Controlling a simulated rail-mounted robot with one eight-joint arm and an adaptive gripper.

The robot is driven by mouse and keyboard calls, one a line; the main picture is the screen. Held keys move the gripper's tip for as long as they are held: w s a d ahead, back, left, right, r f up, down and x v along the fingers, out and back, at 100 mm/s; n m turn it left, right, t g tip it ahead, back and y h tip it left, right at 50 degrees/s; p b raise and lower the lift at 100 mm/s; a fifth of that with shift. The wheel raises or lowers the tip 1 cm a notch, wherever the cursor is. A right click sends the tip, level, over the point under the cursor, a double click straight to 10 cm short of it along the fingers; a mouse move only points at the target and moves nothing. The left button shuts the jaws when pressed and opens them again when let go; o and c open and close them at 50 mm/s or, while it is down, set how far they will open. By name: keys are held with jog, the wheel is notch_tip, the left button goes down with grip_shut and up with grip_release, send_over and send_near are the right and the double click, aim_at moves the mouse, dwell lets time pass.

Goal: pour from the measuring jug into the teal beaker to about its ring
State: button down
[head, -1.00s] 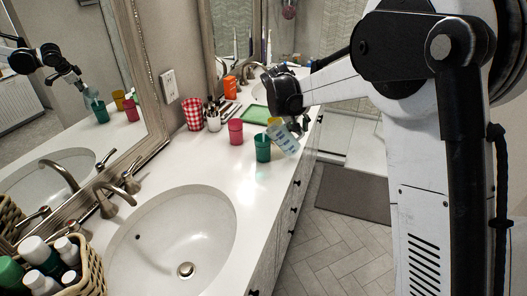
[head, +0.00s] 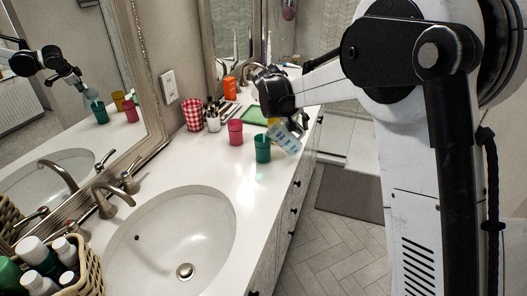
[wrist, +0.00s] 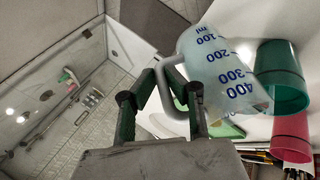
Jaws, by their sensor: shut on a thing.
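The measuring jug (head: 287,140) is clear, pale blue, with blue markings. It is tilted, beside and partly above the teal beaker (head: 263,154), which stands upright on the counter. In the wrist view the jug (wrist: 222,70) shows marks from 100 to 400, and the 400 end lies close to the teal beaker (wrist: 281,80). My gripper (wrist: 160,96) is shut on the jug's handle; in the head view it is partly hidden behind the jug and my wrist.
A pink cup (head: 235,132) stands left of the beaker, and a yellow cup (head: 273,121) is partly hidden behind the jug. The sink (head: 170,240) lies in front.

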jog(key=shift+a, duration=0.1)
dwell(0.3)
jog(key=shift+a+r+h, duration=0.1)
jog(key=shift+r+h, duration=0.1)
jog(key=shift+h, duration=0.3)
jog(key=shift+b, duration=0.3)
jog(key=shift+a+r+h, duration=0.15)
jog(key=shift+h, duration=0.15)
jog(key=shift+n, duration=0.3)
jog(key=shift+a+r+h+b, duration=0.1)
jog(key=shift+r+h+b, duration=0.1)
jog(key=shift+h+b, duration=0.1)
jog(key=shift+a+r+t+h, duration=0.15)
jog(key=shift+r+t+h, duration=0.1)
jog(key=shift+t+h, duration=0.05)
jog(key=shift+b, duration=0.3)
